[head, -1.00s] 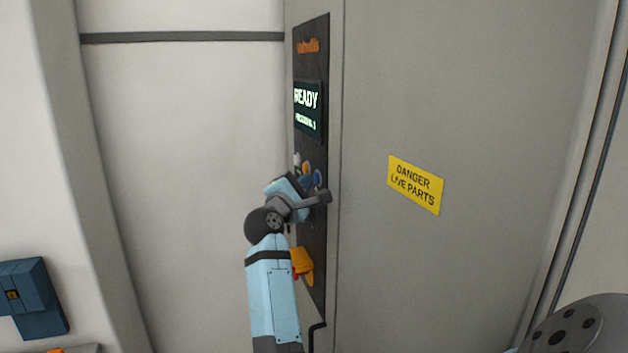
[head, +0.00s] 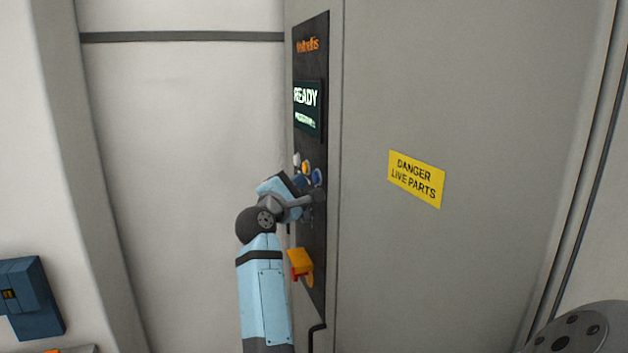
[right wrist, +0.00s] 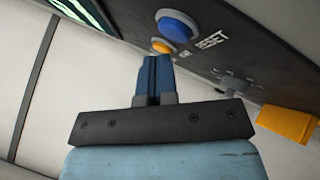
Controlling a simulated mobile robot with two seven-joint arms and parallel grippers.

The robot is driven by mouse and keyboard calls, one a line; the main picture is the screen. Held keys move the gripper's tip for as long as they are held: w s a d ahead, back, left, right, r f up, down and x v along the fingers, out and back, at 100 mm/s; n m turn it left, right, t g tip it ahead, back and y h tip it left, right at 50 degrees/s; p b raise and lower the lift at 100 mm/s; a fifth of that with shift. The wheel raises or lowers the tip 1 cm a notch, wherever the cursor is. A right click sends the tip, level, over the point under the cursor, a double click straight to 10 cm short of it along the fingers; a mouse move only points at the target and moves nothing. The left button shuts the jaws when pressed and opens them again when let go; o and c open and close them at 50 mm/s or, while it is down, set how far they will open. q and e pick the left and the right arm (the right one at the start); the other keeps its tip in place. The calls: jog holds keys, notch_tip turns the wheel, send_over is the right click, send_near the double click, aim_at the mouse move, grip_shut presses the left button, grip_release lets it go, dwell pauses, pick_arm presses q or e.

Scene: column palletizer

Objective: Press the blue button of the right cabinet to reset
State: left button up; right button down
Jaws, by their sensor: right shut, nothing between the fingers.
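The right cabinet carries a dark control panel (head: 312,60) with a round blue button (head: 317,177) on it. In the right wrist view the blue button (right wrist: 178,25) is beside the word RESET, just beyond my fingertips. My right gripper (head: 302,181) is beside the button, largely hidden by its own wrist in the head view. Its blue fingers (right wrist: 153,62) are shut together and empty, and a visible gap in the picture separates them from the button. My left gripper is not in view.
A yellow button (head: 306,168) and a white one (head: 297,160) are close beside the blue one. An orange-yellow switch handle (head: 301,262) juts out lower on the panel. The display (head: 307,108) reads READY. A yellow danger sign (head: 415,179) is on the cabinet at right.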

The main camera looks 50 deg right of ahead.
jog(key=a+b, duration=0.1)
jog(key=w+a+b, duration=0.1)
jog(key=a, duration=0.1)
jog(key=w+a+b, duration=0.1)
jog(key=b, duration=0.1)
jog(key=shift+w+a, duration=0.2)
jog(key=shift+w, duration=0.05)
dwell(0.8)
